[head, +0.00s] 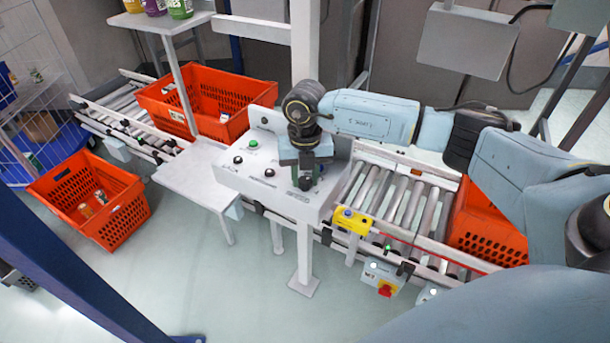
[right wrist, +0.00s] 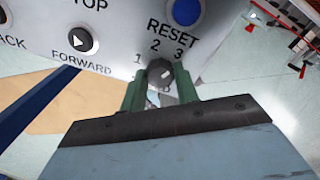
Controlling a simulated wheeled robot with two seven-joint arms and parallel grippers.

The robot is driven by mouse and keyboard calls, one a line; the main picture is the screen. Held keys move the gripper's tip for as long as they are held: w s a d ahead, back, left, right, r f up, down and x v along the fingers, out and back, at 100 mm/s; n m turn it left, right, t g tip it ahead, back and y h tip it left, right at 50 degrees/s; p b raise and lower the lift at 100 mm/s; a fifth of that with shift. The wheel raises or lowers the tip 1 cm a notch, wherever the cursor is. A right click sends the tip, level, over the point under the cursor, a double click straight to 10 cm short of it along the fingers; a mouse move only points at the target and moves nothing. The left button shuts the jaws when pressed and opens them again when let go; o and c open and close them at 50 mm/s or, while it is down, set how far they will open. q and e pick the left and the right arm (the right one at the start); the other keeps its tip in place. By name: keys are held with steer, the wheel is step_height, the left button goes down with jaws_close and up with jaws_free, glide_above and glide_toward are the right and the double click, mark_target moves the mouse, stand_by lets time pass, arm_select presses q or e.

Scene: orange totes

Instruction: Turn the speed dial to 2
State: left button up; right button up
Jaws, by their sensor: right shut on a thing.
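The speed dial (right wrist: 160,72) is a dark round knob on the light control box (right wrist: 110,20), with the marks 1, 2 and 3 around it in the right wrist view. My right gripper (right wrist: 160,84) is shut on the dial, a green finger on each side. I cannot tell for certain which mark the dial points to. In the head view my right gripper (head: 307,178) is at the right part of the control panel (head: 235,183) and hides the dial. My left gripper is not in view.
A blue RESET button (right wrist: 184,10) and a FORWARD switch (right wrist: 82,40) are near the dial. A green button (head: 253,144) is on the panel's left. Orange totes (head: 215,85) stand on the roller conveyor, and another tote (head: 75,185) is at the left. A post rises behind the panel.

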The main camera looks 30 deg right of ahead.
mark_target(305, 179)
steer(key=shift+n, duration=0.3)
steer(key=n+b, duration=0.2)
steer(key=n, duration=0.3)
steer(key=shift+n, duration=0.3)
steer(key=n+b, duration=0.2)
steer(key=n, duration=0.3)
steer(key=shift+n+b, duration=0.3)
steer(key=shift+r, duration=0.1)
steer(key=o, duration=1)
steer(key=shift+c, duration=0.2)
step_height(305, 179, up, 13)
steer(key=shift+r, duration=0.15)
